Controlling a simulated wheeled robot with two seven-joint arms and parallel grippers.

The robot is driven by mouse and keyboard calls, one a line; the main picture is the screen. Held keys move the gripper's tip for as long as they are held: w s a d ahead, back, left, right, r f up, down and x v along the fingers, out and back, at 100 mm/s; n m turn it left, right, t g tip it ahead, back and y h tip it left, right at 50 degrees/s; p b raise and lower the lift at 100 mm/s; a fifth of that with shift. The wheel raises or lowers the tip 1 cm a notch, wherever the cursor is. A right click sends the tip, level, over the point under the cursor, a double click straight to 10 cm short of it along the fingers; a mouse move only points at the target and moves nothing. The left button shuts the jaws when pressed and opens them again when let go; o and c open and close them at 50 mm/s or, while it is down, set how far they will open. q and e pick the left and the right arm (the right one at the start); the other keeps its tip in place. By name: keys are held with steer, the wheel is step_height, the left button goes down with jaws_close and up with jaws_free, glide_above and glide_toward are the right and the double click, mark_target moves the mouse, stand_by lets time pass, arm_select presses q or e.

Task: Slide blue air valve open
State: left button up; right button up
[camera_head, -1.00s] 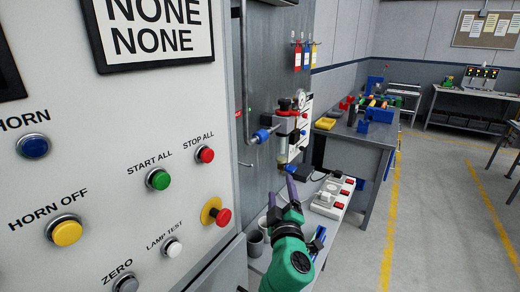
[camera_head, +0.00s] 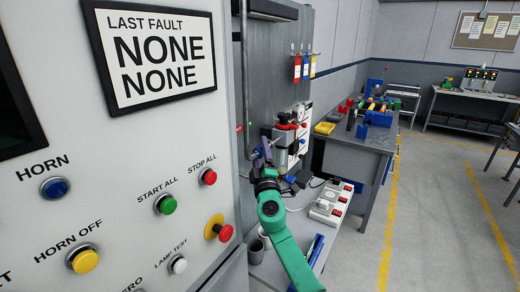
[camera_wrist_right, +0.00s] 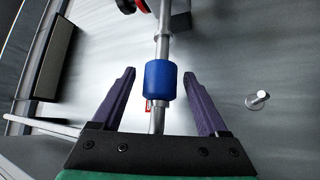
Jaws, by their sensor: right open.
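The blue air valve shows in the right wrist view as a blue sleeve (camera_wrist_right: 160,82) on a thin metal pipe. My right gripper (camera_wrist_right: 157,76) is open, with one purple finger on each side of the sleeve. Gaps show between the fingers and the sleeve, so it is not gripped. In the head view my right gripper (camera_head: 262,152) is at the pipe by the grey panel and largely hides the blue sleeve. My left gripper is not in view.
A control panel with a red stop-all button (camera_head: 208,177) stands close on the left. Red-topped fittings (camera_head: 284,119) sit on the pipework just right of my gripper.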

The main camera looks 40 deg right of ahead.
jaws_close()
steer(key=d+b, duration=0.2)
steer(key=shift+w+d+f, duration=0.1)
steer(key=shift+w+d, duration=0.25)
steer(key=shift+w, duration=0.05)
steer(key=shift+d, duration=0.2)
steer(key=shift+r, duration=0.2)
steer(key=shift+c, duration=1.2)
jaws_free()
steer(key=shift+o, duration=1.2)
steer(key=shift+w+d+f, duration=0.1)
steer(key=shift+f, duration=0.05)
